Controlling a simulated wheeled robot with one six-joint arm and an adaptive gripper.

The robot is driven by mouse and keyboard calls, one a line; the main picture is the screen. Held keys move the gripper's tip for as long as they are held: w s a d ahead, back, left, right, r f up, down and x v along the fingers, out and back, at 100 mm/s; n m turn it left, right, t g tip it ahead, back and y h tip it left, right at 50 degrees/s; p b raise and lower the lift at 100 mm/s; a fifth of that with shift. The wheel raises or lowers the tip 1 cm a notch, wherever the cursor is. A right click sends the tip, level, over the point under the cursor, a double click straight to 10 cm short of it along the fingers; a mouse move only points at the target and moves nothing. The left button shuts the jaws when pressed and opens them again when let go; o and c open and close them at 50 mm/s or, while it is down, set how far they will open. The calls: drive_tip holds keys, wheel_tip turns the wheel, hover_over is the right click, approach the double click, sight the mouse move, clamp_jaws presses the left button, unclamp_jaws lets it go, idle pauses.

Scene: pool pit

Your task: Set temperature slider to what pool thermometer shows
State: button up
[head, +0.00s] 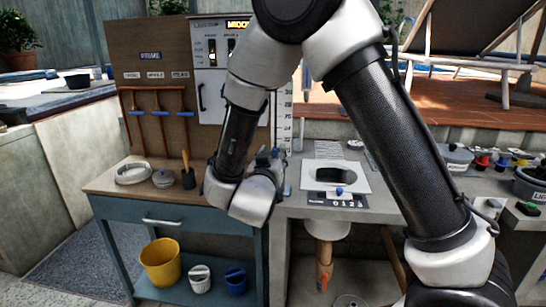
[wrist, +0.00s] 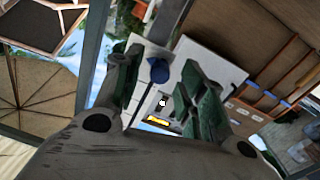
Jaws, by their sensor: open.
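A white upright scale with dark numbers (head: 287,118) stands beside the brown board and is partly covered by my arm; its figures are too small to read surely. My gripper (head: 268,160) is at the scale's lower left. In the wrist view my gripper (wrist: 160,85) is open, with a blue knob (wrist: 158,70) between its fingers, probably the slider's. I cannot tell whether the fingers touch it. A slim pale upright object (head: 305,78) right of the scale may be the pool thermometer; no reading shows.
A white control panel (head: 210,75) with a yellow display is behind my arm. The wooden worktop (head: 105,182) holds a ring, a jar and a brush. A grey counter (head: 385,200) with a white-framed opening is at right. A yellow bucket (head: 161,262) stands below.

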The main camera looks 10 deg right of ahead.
sight(276, 138)
drive_tip(key=shift+c, duration=0.5)
clamp_jaws()
drive_tip(key=shift+r, duration=1.8)
drive_tip(key=shift+o, duration=0.5)
unclamp_jaws()
drive_tip(key=v, duration=1.2)
